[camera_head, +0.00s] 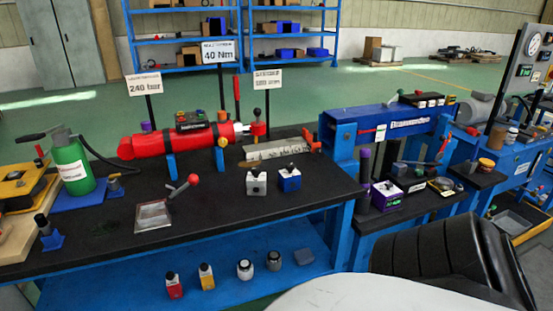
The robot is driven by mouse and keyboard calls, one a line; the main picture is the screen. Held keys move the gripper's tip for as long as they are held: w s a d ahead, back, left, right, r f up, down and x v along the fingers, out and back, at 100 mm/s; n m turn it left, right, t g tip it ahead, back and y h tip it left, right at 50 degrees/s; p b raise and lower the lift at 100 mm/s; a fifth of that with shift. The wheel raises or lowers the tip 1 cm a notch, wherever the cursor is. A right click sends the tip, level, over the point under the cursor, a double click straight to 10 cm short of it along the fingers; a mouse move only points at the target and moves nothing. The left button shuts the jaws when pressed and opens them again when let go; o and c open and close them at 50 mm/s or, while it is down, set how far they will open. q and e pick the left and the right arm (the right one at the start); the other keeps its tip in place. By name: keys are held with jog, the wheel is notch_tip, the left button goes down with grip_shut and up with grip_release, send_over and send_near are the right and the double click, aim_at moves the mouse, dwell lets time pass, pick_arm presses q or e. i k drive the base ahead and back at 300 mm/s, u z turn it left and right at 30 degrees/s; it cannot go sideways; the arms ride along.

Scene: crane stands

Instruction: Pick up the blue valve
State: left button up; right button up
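The blue valve (290,180) is a small blue block with a dark knob on top. It stands upright on the black top of the workbench (225,205), near the middle of the view. A similar grey-white valve (256,184) stands just to its left, with a small gap between them. Neither of my grippers is in view, and nothing touches the blue valve. Its front and top are unobstructed.
A red cylinder (180,138) lies on blue supports behind the valves. A metal plate with a red-knobbed lever (155,215) is to the left. A green bottle (72,165) stands farther left. A black ribbed shape (450,265) fills the lower right. Bench space before the valves is clear.

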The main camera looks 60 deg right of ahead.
aim_at(287, 182)
jog(key=z, duration=0.7)
jog(key=i, duration=0.95)
jog(key=z, duration=0.9)
